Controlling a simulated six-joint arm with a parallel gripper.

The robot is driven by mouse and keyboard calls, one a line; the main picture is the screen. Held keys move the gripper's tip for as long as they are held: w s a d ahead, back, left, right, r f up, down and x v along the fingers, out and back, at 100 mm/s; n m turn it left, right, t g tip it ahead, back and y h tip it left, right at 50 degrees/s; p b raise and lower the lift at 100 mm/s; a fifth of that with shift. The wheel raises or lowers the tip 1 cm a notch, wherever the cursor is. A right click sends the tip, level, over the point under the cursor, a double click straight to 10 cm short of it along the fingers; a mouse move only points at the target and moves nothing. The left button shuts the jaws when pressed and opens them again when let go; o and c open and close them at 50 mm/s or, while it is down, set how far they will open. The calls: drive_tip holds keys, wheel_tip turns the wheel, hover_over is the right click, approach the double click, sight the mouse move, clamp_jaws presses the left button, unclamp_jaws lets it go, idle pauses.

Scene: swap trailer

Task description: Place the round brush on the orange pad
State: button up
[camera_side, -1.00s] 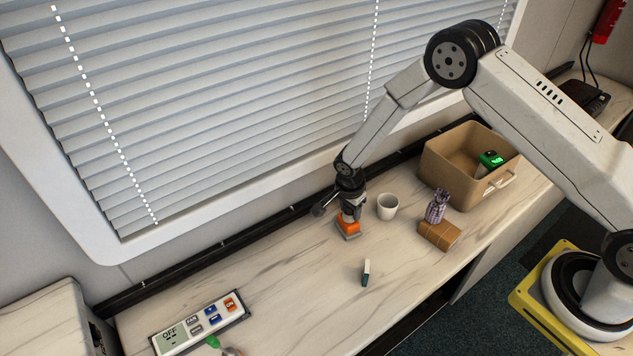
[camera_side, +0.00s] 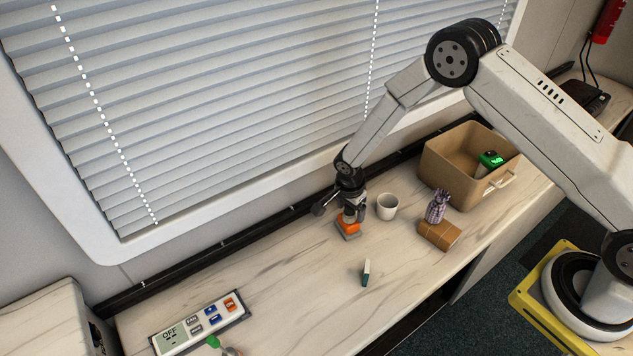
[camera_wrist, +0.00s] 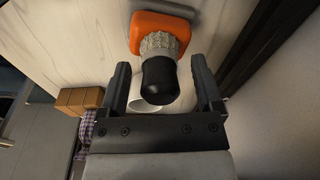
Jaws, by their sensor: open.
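The orange pad (camera_side: 347,228) lies on the counter below my gripper, and it also shows at the top of the wrist view (camera_wrist: 160,27). The round brush (camera_wrist: 158,76) has a black handle and pale bristles. It appears to stand upright with its bristle end on the pad. My gripper (camera_wrist: 161,66) is open, with a finger on each side of the black handle and a visible gap to each finger. In the side view my gripper (camera_side: 352,211) is right above the pad and hides much of the brush.
A white cup (camera_side: 387,207) stands close to the right of my gripper. A brown block (camera_side: 440,235), a purple checked pouch (camera_side: 437,207) and a tan bin (camera_side: 450,168) are further right. A small white and teal item (camera_side: 366,273) lies in front. The window ledge runs behind.

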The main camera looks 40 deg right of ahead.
sight(348, 207)
drive_tip(key=r, duration=0.4)
drive_tip(key=a+r, duration=0.1)
drive_tip(key=r, duration=0.6)
drive_tip(key=shift+s+a+r, duration=0.1)
drive_tip(key=shift+a+r, duration=0.1)
drive_tip(key=shift+r, duration=0.15)
drive_tip(key=s+d+r+n+t, duration=0.1)
drive_tip(key=s+d+r+n, duration=0.1)
drive_tip(key=s+r+n, duration=0.3)
drive_tip(key=s+d+r+n+t+y, duration=0.1)
drive_tip(key=s+d+r+n, duration=0.2)
drive_tip(key=s+r+n, duration=0.3)
drive_tip(key=shift+s+d+n, duration=0.35)
drive_tip(key=shift+s+n, duration=2.15)
drive_tip(key=shift+s, duration=1.35)
